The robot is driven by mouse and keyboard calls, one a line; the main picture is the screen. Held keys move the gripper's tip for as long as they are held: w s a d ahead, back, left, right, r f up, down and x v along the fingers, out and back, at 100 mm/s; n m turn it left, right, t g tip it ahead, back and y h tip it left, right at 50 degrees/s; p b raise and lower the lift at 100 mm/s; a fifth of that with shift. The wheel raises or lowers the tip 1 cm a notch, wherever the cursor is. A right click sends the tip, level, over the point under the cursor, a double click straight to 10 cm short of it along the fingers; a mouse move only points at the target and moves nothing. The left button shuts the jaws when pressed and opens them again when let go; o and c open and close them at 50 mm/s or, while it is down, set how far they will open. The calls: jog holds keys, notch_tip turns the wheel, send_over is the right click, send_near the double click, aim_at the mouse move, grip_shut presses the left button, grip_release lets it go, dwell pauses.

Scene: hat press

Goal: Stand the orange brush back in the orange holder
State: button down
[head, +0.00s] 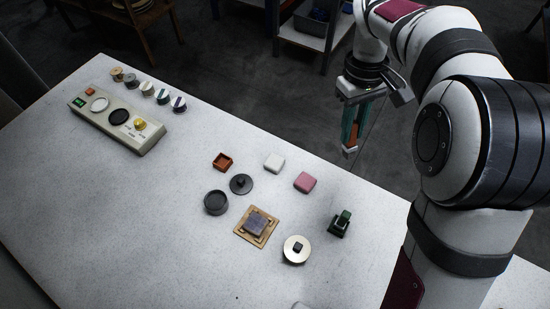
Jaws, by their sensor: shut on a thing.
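The orange holder (222,162), a small open square cup, stands on the white table in the middle of the head view. My gripper (350,138) points down near the table's far right edge, to the right of the holder and apart from it. It is shut on the orange brush (349,150), of which only a small orange and pale part shows at the fingertips. The fingers hide most of the brush.
Near the holder are a dark lid (241,184), a dark round pot (216,202), a white block (274,163) and a pink block (306,182). A wooden plate (243,233), a metal disc (296,249) and a black-green item (340,223) stand nearer. A control panel (117,124) is at left.

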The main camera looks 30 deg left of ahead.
jog(key=s+a+f+n+t+y, duration=0.1)
jog(key=a+f+n, duration=0.1)
jog(key=a, duration=0.3)
jog(key=s+a+f+n, duration=0.1)
jog(key=a+n, duration=0.1)
jog(key=a, duration=0.3)
jog(key=n+y, duration=0.2)
jog(key=n, duration=0.1)
send_over(224, 165)
notch_tip(224, 165, down, 13)
jog(key=shift+r, duration=0.1)
jog(key=c, duration=0.7)
grip_release()
jog(key=shift+c, duration=0.2)
